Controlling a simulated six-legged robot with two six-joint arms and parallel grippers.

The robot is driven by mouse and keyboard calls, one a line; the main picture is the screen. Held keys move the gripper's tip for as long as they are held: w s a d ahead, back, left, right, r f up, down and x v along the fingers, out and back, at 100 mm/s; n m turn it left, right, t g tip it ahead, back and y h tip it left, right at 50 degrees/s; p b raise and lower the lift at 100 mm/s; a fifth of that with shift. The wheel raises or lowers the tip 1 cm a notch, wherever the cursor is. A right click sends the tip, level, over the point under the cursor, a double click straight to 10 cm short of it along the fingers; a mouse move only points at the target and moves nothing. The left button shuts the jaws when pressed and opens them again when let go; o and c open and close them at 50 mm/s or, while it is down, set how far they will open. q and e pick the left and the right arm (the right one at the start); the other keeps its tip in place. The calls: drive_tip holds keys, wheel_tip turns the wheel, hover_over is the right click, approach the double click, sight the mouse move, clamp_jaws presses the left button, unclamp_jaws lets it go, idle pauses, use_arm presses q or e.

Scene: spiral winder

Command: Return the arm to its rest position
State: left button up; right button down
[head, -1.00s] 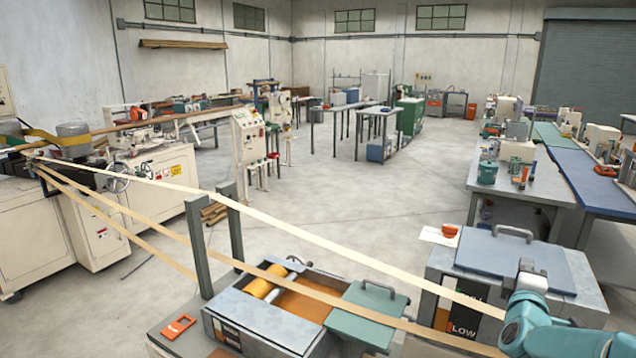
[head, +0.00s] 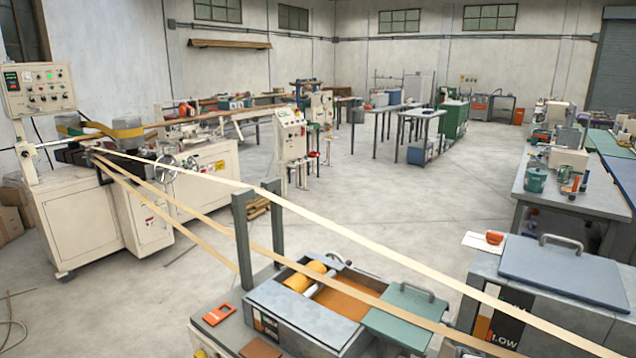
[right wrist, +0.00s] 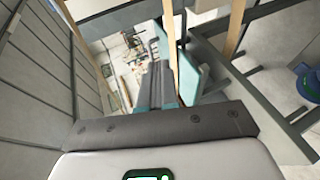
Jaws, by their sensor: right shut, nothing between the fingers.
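My right gripper (right wrist: 161,72) shows in the right wrist view as grey and teal fingers reaching away beyond a dark bracket. The fingers are together with nothing held between them. Pale tape-like strips pass close to the fingers in that view. Neither of my arms shows in the head view, and my left gripper is in no view.
Pale strips (head: 300,222) run from the cream winding machine (head: 85,215) at left to the lower right. They pass above an open grey bath (head: 290,318) with orange rollers. A grey cabinet (head: 560,270) stands at right. The middle floor (head: 390,205) is clear.

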drive_tip(key=s+a+f+m+g+y, duration=0.3)
drive_tip(key=s+a+f+g+y, duration=0.3)
drive_tip(key=s+a+f, duration=1.05)
drive_tip(key=s+a+f+m+g+y, duration=0.1)
drive_tip(key=s+a+f+m+g, duration=0.1)
drive_tip(key=s+m, duration=0.4)
drive_tip(key=s+a+f+m+g+y, duration=0.1)
drive_tip(key=s+a+m+g, duration=0.3)
drive_tip(key=s, duration=0.6)
drive_tip(key=shift+a+f+m+g+y, duration=0.3)
drive_tip(key=shift+a+f+m+g, duration=0.1)
drive_tip(key=shift+a+f+m, duration=0.6)
drive_tip(key=shift+r, duration=0.15)
